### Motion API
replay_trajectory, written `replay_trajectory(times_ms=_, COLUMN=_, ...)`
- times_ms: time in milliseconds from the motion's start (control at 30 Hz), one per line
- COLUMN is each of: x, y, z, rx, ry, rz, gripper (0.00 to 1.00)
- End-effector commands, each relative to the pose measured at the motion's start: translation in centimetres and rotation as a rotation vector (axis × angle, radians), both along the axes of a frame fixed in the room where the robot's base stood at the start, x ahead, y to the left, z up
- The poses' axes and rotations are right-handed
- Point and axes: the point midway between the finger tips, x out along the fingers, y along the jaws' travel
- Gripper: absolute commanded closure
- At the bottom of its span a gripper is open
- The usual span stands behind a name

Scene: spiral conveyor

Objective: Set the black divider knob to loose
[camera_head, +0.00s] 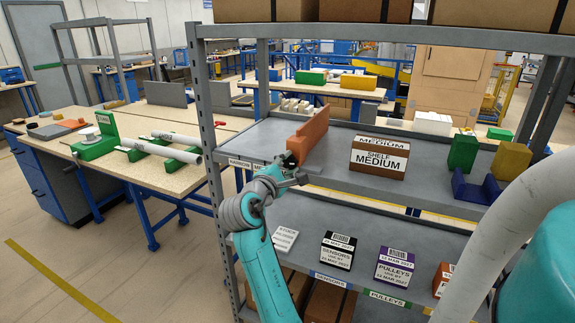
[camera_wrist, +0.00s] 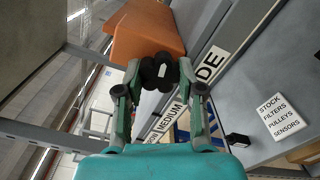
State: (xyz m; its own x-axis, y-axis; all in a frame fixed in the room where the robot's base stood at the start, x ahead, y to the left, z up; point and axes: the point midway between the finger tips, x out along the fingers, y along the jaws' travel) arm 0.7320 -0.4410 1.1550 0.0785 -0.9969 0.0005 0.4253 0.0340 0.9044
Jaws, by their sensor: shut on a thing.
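The orange divider (camera_head: 313,134) stands upright on the grey middle shelf, left of the MEDIUM shelf sign. It fills the upper middle of the wrist view (camera_wrist: 146,32). The black divider knob (camera_wrist: 160,72) is a dark lobed shape at the divider's near lower end, with a small white mark on it. My gripper (camera_wrist: 158,84) is shut on the knob, one finger on each side. In the head view my gripper (camera_head: 291,174) is at the shelf's front edge and largely covers the knob. I cannot read a loose or tight marking.
The shelf's front edge carries labels, with MEDIUM and part of another word (camera_wrist: 210,63) in the wrist view. The brown MEDIUM sign block (camera_head: 379,157) stands right of the divider. A grey upright post (camera_head: 207,120) is close on the left. Labelled boxes (camera_head: 338,250) sit below.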

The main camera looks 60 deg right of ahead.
Motion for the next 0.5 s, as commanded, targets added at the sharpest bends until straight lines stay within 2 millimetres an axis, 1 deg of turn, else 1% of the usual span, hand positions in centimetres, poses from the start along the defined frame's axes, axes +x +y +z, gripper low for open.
replay_trajectory(times_ms=500, x=-0.05, y=0.01, z=-0.18, rx=-0.036, ry=0.489, rz=0.0, gripper=0.97)
